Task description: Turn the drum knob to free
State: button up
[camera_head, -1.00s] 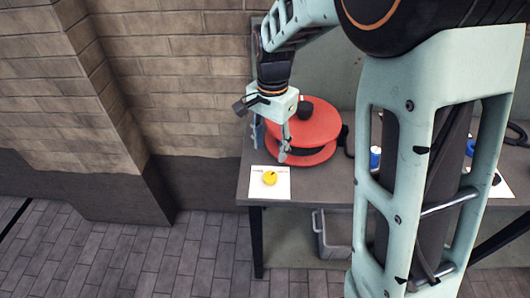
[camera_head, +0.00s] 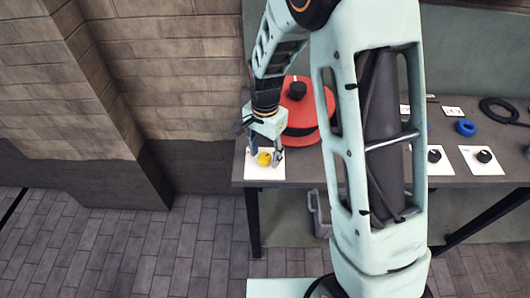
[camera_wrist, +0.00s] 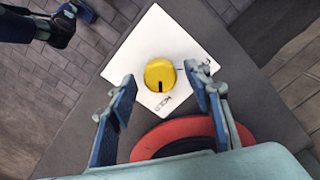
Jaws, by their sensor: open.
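The yellow drum knob (camera_head: 264,159) sits on a white plate (camera_head: 257,174) at the left front corner of the grey table. In the wrist view, the knob (camera_wrist: 160,75) has a black mark on its rim, on the side towards the small black lettering on the plate (camera_wrist: 139,46). The lettering seems to read HOLD. My gripper (camera_head: 266,154) is open and points down over the knob. In the wrist view its blue fingertips (camera_wrist: 160,80) stand on either side of the knob, with a gap on each side. I cannot tell their exact height above the plate.
A red drum (camera_head: 319,100) with a black hub knob stands just behind the plate. Right of my arm are black knobs on white plates (camera_head: 484,167), a blue ring (camera_head: 466,127) and a black coil (camera_head: 499,109). A grey bin (camera_head: 318,214) is below the table.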

jog(key=c, duration=1.1)
jog(key=shift+c, duration=0.2)
jog(key=shift+n, duration=0.4)
jog(key=n+b, duration=0.1)
jog(key=n, duration=0.2)
jog(key=shift+n+b, duration=0.3)
jog(key=shift+b, duration=0.05)
jog(key=n+b, duration=0.1)
jog(key=n, duration=0.3)
jog(key=shift+n, duration=0.3)
jog(key=n, duration=0.4)
jog(key=shift+r, duration=0.1)
jog(key=shift+n, duration=2.5)
jog(key=shift+a, duration=0.1)
